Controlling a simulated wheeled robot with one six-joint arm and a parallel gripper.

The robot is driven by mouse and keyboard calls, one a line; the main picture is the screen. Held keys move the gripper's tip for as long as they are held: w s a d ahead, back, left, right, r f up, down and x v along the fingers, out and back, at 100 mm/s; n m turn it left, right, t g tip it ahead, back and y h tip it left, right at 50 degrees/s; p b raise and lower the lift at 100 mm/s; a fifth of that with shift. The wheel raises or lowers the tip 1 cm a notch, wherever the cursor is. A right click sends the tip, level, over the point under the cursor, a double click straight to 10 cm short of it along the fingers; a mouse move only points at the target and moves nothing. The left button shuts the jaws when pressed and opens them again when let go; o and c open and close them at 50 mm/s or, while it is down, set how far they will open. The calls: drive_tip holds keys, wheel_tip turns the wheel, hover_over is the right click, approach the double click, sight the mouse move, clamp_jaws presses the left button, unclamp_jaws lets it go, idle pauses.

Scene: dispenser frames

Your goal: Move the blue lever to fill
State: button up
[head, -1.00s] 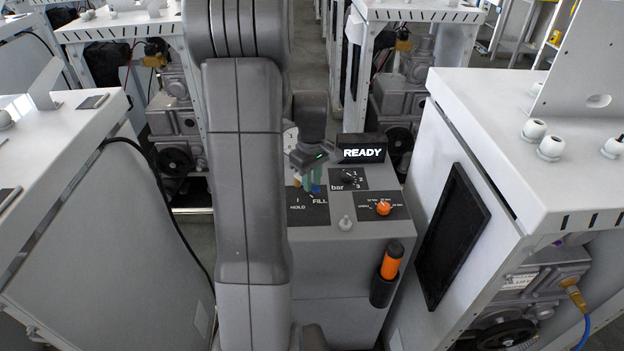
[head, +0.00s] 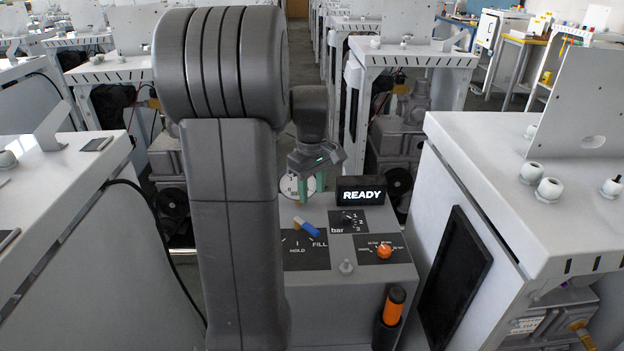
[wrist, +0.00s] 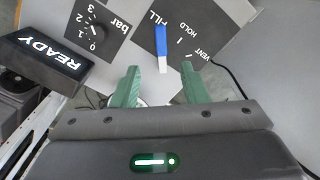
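The blue lever (head: 309,228) sits on the dispenser's black HOLD/FILL plate (head: 305,257); its blue end points toward the FILL label, and its other end is pale. In the wrist view the lever (wrist: 161,42) lies beside the FILL word, turned away from HOLD and VENT. My gripper (head: 308,200) hangs above and behind the lever, clear of it. In the wrist view my gripper (wrist: 159,80) shows its two green fingers wide apart with nothing held between them. My arm hides the left part of the plate in the head view.
A READY display (head: 361,190) stands right of my gripper. The bar knob (head: 347,218) and an orange knob (head: 384,251) are on the panel. A round gauge (head: 297,186) is behind the gripper. A white cabinet (head: 480,190) stands close on the right.

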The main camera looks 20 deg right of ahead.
sight(312, 228)
drive_tip(key=shift+r, duration=1.4)
drive_tip(key=shift+f, duration=0.1)
wheel_tip(312, 228, down, 14)
drive_tip(key=shift+r, duration=0.1)
drive_tip(key=shift+r, duration=0.15)
